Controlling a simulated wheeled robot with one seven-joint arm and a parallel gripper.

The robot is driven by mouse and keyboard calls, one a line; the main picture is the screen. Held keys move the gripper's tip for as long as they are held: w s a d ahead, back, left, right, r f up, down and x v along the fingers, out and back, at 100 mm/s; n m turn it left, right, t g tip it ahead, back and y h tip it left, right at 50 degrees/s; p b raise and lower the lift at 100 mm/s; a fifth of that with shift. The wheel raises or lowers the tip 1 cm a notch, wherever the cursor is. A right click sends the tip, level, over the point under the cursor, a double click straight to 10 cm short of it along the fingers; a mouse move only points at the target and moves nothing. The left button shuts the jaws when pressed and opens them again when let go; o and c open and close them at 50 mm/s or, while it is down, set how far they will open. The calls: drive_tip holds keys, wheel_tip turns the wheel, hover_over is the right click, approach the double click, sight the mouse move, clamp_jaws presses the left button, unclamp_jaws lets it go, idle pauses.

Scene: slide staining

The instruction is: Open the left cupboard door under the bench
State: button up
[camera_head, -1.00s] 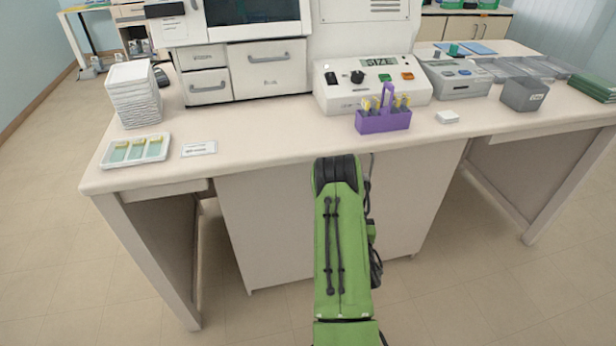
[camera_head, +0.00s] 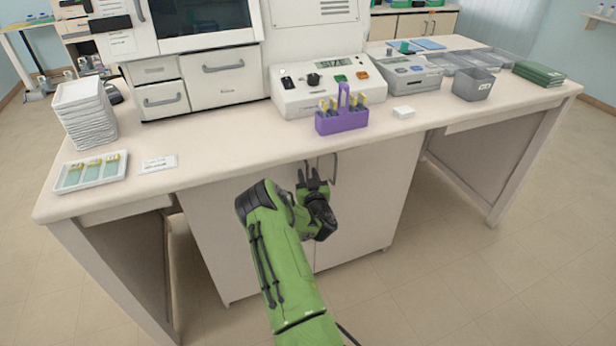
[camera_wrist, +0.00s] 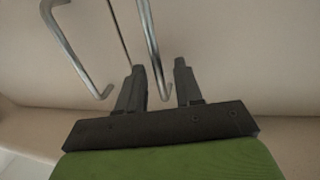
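The left cupboard door (camera_head: 215,235) is a plain beige panel under the bench and looks shut, flush with its neighbour. Its metal bar handle (camera_head: 306,167) is partly hidden by my gripper (camera_head: 313,178). My gripper is open, with its black fingers at the door front, left of the right door's handle (camera_head: 334,168). In the wrist view, one bar handle (camera_wrist: 151,45) runs between my open fingers (camera_wrist: 159,72), closer to the left finger. The other handle (camera_wrist: 72,50) is to the left, beyond the door seam. I cannot tell whether a finger touches the handle.
The bench top (camera_head: 235,150) overhangs the doors just above my gripper. A purple slide rack (camera_head: 342,122) stands near its front edge. A slide tray (camera_head: 92,172) is at the left. Open knee space lies on both sides of the cupboard.

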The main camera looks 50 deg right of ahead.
clamp_jaws()
idle(1.4)
